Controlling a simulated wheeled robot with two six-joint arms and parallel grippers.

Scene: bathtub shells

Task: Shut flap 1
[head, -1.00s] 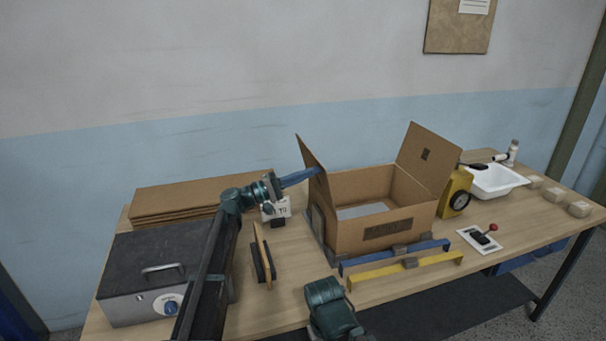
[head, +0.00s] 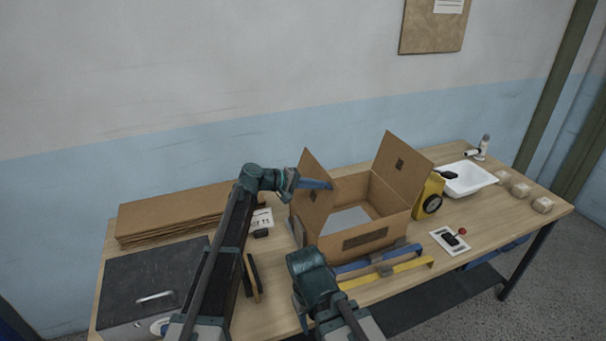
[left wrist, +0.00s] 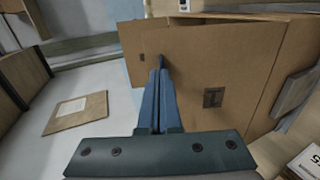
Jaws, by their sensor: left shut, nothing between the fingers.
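The open cardboard box (head: 365,240) stands on the table. I cannot read which is flap 1.
A blue bar (head: 375,260) and a yellow bar (head: 400,270) lie before the box. A yellow device (head: 428,195) and white basin (head: 468,178) are to its right. A grey case (head: 150,285) and stacked cardboard (head: 180,212) are left.

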